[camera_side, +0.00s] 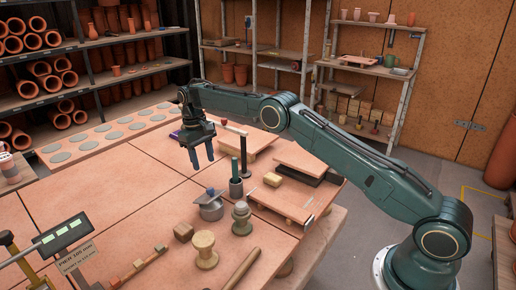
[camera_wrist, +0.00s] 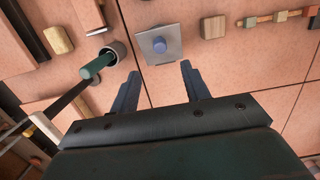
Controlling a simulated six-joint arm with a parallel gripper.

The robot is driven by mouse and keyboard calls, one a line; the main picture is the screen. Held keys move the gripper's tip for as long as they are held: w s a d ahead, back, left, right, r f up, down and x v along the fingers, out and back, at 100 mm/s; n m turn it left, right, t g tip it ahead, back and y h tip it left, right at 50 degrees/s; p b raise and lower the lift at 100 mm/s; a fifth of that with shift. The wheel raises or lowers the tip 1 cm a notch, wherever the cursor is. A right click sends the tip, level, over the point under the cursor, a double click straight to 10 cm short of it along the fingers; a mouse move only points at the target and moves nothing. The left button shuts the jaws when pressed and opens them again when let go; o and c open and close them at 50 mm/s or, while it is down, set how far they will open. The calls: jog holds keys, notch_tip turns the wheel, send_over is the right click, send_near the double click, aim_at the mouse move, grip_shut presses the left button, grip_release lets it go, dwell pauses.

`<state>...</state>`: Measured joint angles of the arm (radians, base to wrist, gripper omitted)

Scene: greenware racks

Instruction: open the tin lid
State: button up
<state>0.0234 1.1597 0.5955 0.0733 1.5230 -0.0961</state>
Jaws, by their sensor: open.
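The grey metal tin (camera_side: 211,212) stands on the terracotta-coloured table, with its lid (camera_side: 209,199) on top and a blue knob (camera_side: 210,191) on the lid. In the wrist view the lid (camera_wrist: 172,52) looks like a square grey plate with the round blue knob (camera_wrist: 159,44) near its middle. It hides the tin's body there. My gripper (camera_side: 201,162) is open and empty, above the table and apart from the tin, with its fingers pointing down. In the wrist view the knob lies just beyond the two fingertips (camera_wrist: 160,70).
A grey cup (camera_side: 236,188) holding a green-handled tool stands close beside the tin. A wooden spool (camera_side: 205,249), a grey-green turned piece (camera_side: 241,218) and a wooden block (camera_side: 183,232) stand nearby. A dark upright post (camera_side: 244,157) is behind.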

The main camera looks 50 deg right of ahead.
aim_at(210, 189)
jog(key=shift+w+r, duration=0.2)
jog(key=shift+r, duration=1.4)
jog(key=shift+s+r+t, duration=0.2)
jog(key=shift+t, duration=0.1)
jog(key=shift+s+t, duration=0.5)
jog(key=shift+s, duration=0.35)
jog(key=shift+f, duration=0.1)
notch_tip(210, 189, down, 14)
jog(key=shift+r, duration=0.15)
jog(key=shift+c, duration=0.2)
grip_shut()
